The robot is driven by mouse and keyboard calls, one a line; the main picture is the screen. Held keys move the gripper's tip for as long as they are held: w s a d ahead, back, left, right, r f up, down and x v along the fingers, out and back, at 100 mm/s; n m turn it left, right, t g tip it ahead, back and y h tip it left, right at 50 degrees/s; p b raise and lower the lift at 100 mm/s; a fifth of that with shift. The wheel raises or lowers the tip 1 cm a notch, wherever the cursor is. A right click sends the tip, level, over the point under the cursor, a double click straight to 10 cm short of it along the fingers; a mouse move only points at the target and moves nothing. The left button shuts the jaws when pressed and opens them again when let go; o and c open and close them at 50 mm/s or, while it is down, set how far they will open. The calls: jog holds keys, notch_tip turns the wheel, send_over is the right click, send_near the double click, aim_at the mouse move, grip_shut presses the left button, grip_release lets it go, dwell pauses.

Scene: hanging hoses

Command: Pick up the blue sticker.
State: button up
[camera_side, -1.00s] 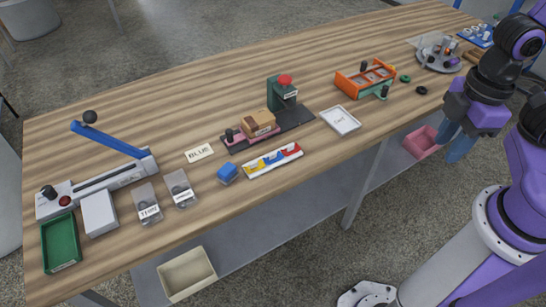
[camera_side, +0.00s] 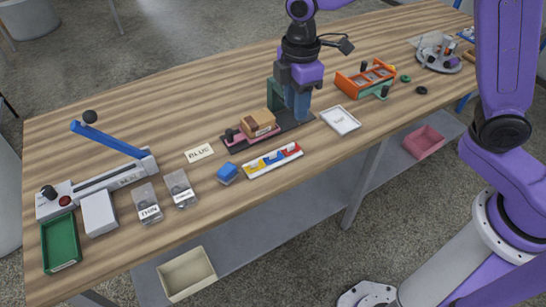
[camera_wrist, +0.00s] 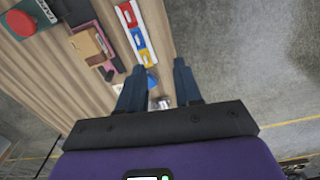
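A white strip (camera_side: 249,172) with yellow, blue and red pieces lies near the table's front edge. Its blue piece (camera_side: 270,158) sits between the yellow and red ones; the blue piece also shows in the wrist view (camera_wrist: 136,37). These look like the stickers. My gripper (camera_side: 297,117) is above the table, behind and to the right of the strip in the side view. In the wrist view my gripper (camera_wrist: 158,72) is open, with its two fingers apart and nothing held between them.
A blue block (camera_side: 228,173) lies left of the strip, and a card reading BLUE (camera_side: 199,153) lies behind it. A brown box (camera_side: 257,123) sits on a pink plate beside my gripper.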

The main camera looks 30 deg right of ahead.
jog(key=n, duration=0.1)
send_over(271, 158)
notch_tip(271, 158, down, 3)
jog(key=f, duration=1.2)
jog(key=shift+w+d+f, duration=0.2)
jog(key=shift+w, duration=0.05)
jog(key=shift+s+d+f, duration=0.15)
jog(key=shift+f, duration=2.5)
jog(key=shift+c, duration=0.3)
grip_shut()
